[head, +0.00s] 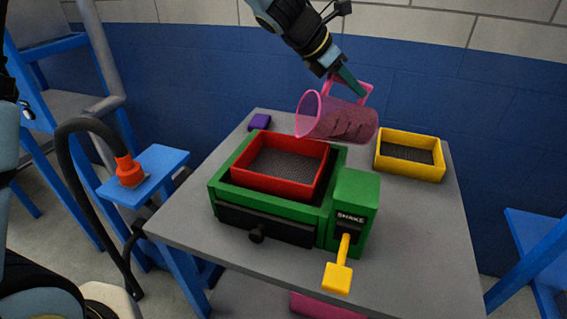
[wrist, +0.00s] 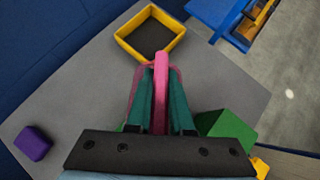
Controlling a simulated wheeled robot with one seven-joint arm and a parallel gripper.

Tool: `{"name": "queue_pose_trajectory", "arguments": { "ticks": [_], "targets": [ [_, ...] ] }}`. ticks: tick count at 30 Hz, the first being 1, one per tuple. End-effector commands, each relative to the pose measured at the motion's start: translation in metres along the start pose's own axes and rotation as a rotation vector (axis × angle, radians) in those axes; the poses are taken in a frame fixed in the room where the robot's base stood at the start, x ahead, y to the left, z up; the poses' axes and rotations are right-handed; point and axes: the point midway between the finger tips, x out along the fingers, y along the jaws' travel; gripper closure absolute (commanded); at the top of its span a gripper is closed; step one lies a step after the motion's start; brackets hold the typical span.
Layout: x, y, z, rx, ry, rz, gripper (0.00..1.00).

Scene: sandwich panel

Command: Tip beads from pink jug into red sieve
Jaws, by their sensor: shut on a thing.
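The pink jug (head: 338,120) is see-through and lies tilted nearly on its side above the back of the table, its mouth facing left. Dark contents show along its lower side; single beads are too small to tell. My gripper (head: 351,82) is shut on the jug's handle, which also shows between the green fingers in the wrist view (wrist: 161,88). The red sieve (head: 318,174) is a square tray with a dark mesh floor, seated in the green shaker box (head: 222,207). The jug's mouth is above and behind the sieve's back right corner. No beads show falling.
A yellow sieve (head: 440,171) stands on the grey table (head: 410,235) at the back right. A purple block (head: 260,122) lies at the back left. A yellow lever (head: 341,262) sticks out in front of the box marked SHAKE. The table's right side is clear.

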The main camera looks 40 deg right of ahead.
Motion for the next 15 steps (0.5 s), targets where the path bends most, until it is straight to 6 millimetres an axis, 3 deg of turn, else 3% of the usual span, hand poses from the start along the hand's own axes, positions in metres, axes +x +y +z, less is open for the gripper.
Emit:
{"name": "queue_pose_trajectory", "arguments": {
  "ticks": [15],
  "targets": [
    [-0.008, 0.001, -0.011, -0.001, -0.084, 0.002, 1.0]
  ]
}}
